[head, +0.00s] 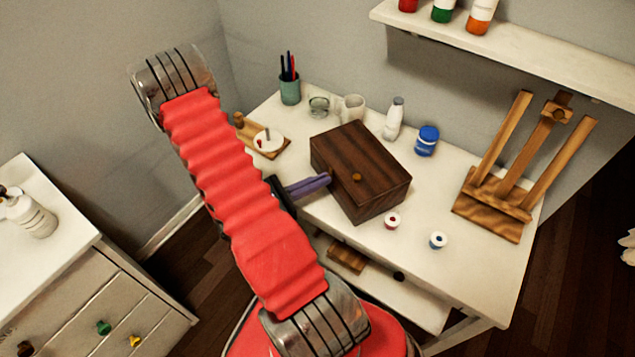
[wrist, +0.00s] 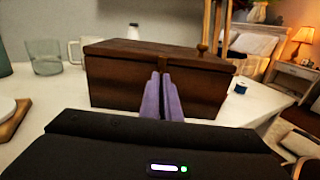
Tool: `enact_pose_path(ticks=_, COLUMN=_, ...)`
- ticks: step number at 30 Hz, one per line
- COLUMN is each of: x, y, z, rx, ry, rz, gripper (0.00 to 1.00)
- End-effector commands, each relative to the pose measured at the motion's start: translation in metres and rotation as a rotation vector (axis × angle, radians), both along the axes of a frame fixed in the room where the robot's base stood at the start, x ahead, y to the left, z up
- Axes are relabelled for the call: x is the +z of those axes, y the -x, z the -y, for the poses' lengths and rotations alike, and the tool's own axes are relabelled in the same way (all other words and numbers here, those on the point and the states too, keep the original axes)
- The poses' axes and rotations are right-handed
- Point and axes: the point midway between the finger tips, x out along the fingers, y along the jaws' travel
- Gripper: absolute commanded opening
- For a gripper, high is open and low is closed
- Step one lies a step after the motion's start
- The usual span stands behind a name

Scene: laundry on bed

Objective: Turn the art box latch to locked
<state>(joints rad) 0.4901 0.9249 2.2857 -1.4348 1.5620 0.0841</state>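The art box (head: 372,165) is a dark brown wooden box with its lid down on the white table. In the wrist view its broad side (wrist: 110,82) faces me.
Two small paint pots (head: 392,221) (head: 438,240) sit at the front right. A wooden easel (head: 495,190) stands on the right. A blue jar (head: 427,141), white bottle (head: 394,118), mug (head: 353,108) and pen cup (head: 290,90) stand behind. A wooden board (head: 274,150) lies left.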

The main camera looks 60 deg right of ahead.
Motion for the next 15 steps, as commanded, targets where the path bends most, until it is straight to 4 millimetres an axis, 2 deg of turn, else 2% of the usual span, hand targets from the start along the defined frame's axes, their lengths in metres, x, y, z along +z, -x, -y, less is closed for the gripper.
enact_pose_path(ticks=3, x=-0.0022, y=-0.0017, z=0.0006, rx=0.004, ry=-0.004, rz=0.006, gripper=0.00)
enact_pose_path(ticks=11, x=-0.0011, y=-0.0008, z=0.0002, rx=0.002, ry=-0.003, rz=0.002, gripper=0.21)
enact_pose_path(ticks=15, x=-0.0007, y=-0.0005, z=0.0001, rx=0.001, ry=-0.002, rz=0.001, gripper=0.22)
